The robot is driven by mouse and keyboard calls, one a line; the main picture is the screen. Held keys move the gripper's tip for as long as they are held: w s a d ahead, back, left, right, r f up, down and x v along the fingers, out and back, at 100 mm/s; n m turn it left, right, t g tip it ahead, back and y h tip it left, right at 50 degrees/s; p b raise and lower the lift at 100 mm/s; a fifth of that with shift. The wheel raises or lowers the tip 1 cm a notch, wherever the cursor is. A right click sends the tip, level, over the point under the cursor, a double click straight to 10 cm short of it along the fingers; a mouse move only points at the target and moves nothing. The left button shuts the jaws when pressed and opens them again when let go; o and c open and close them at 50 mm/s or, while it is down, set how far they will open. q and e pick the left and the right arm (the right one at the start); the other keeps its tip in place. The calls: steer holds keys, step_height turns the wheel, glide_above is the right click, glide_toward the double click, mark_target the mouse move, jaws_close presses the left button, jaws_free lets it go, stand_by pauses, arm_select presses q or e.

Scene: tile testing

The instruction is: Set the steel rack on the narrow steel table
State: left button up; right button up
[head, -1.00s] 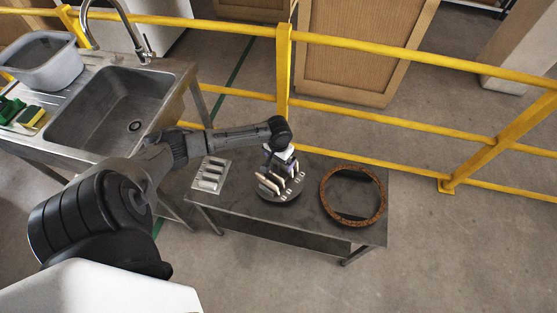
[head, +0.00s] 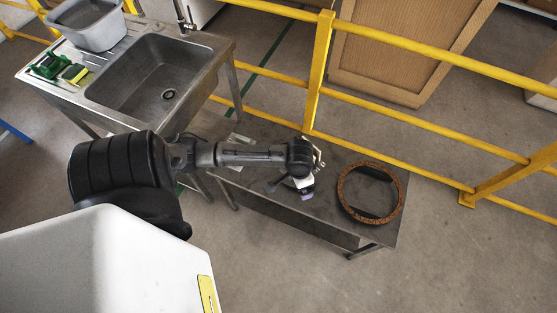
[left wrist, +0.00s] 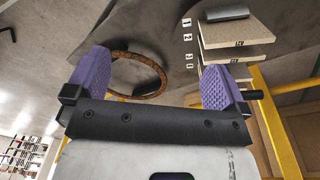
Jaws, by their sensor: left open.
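The narrow steel table (head: 345,228) stands in front of the yellow railing. My left gripper (head: 306,188) is over its middle, with the fingers open. In the left wrist view my two purple fingers (left wrist: 158,80) are wide apart with nothing between them. Several pale tiles (left wrist: 232,32) with number labels stand beyond the right finger; a grey cylinder (left wrist: 228,14) lies by the topmost one. The rack holding them is hidden or cut off there, and my arm covers its place in the head view. My right gripper is out of view.
A rusty ring (head: 344,203) lies on the table's right part; it also shows in the left wrist view (left wrist: 118,58). A steel sink (head: 150,85) stands at the left, with a grey tub (head: 92,32). The yellow railing (head: 320,60) runs behind the table.

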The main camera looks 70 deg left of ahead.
arm_select(q)
steer(key=s+d+r+m+t, duration=0.1)
steer(key=s+d+r, duration=0.1)
steer(key=s+d, duration=0.3)
steer(key=s+d+r+m+t, duration=0.1)
steer(key=s+d+r, duration=0.2)
steer(key=s+d, duration=0.3)
steer(key=shift+s+r+t, duration=0.3)
steer(key=shift+s+t, duration=0.1)
steer(key=shift+s, duration=0.25)
steer(key=shift+r, duration=0.1)
step_height(320, 180, up, 27)
steer(key=p, duration=2.7)
